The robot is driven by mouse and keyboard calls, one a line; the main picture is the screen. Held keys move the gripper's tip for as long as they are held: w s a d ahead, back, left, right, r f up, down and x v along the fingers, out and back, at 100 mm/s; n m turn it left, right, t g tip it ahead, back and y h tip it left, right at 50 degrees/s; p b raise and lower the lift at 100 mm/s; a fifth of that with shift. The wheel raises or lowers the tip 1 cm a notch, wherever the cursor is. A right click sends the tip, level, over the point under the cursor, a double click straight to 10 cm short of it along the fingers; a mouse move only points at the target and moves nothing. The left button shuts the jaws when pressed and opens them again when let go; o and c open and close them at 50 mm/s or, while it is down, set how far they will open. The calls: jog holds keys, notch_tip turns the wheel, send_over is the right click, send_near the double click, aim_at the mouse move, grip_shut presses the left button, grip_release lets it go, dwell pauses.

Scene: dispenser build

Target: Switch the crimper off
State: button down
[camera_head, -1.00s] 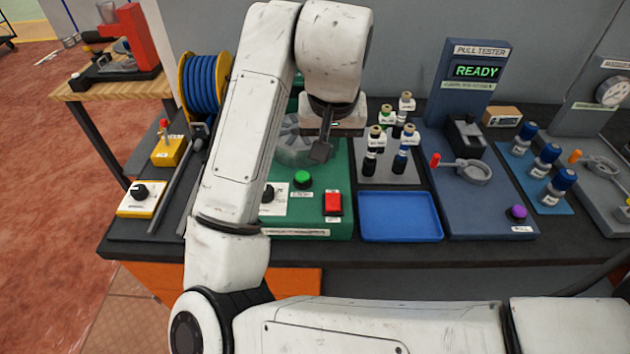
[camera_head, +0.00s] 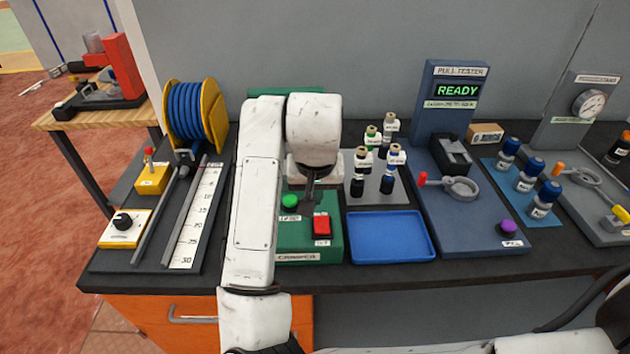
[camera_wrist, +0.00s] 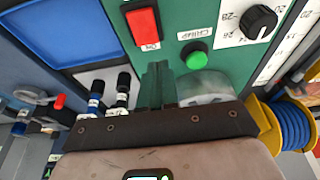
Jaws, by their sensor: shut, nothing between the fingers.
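The green crimper (camera_head: 333,246) stands on the bench, partly hidden behind my arm. A red rocker switch (camera_head: 321,224) is at its front right, with a small label too small to read surely. The switch also shows in the wrist view (camera_wrist: 143,27), at the top, uncovered. A round green button (camera_head: 289,202) is behind and left of the switch; it shows in the wrist view too (camera_wrist: 196,60). My gripper (camera_head: 309,198) is shut and empty, pointing down over the crimper, behind the switch. In the wrist view its fingers (camera_wrist: 157,70) appear apart from switch and button.
A blue tray (camera_head: 388,238) lies right of the crimper, with a rack of several bottles (camera_head: 377,165) behind it. The pull tester (camera_head: 470,215) reads READY. A ruler strip (camera_head: 192,225) and a blue wire spool (camera_head: 190,112) are on the left.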

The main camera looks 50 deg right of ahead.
aim_at(315, 220)
jog(key=shift+d+f, duration=0.1)
jog(key=shift+f, duration=2.2)
jog(key=shift+w, duration=0.2)
jog(key=shift+s, duration=0.2)
jog(key=shift+w+f, duration=0.1)
jog(key=shift+w, duration=0.05)
jog(key=shift+s+a+r, duration=0.35)
jog(key=shift+s+a, duration=0.2)
jog(key=shift+a, duration=0.05)
